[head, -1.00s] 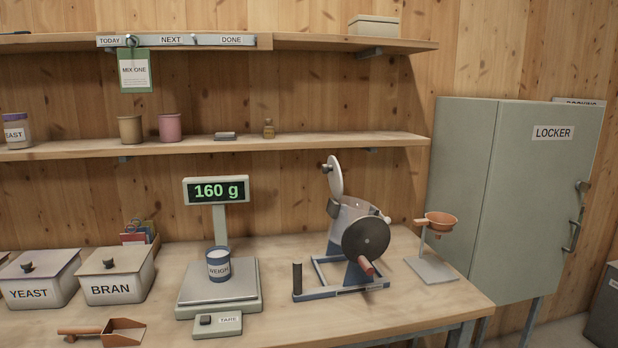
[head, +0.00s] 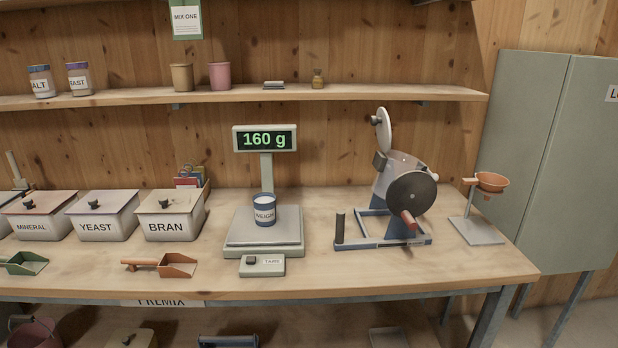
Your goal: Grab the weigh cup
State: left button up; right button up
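The weigh cup (head: 264,210) is a small blue cup with a white label reading WEIGH. It stands upright on the plate of the scale (head: 285,243), and pale material shows at its top. The scale's display (head: 264,139) reads 160 g in green. Neither of my grippers shows in the head view.
Left are the BRAN bin (head: 171,214), YEAST bin (head: 108,215) and an orange scoop (head: 172,265). The tare box (head: 262,265) sits in front.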

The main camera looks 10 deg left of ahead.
aim_at(265, 203)
jog(key=i+l, duration=0.1)
jog(key=l, duration=0.5)
jog(key=i+l, duration=0.1)
jog(key=l, duration=0.45)
jog(key=l+u, duration=0.1)
jog(key=l, duration=0.5)
jog(key=i, duration=0.05)
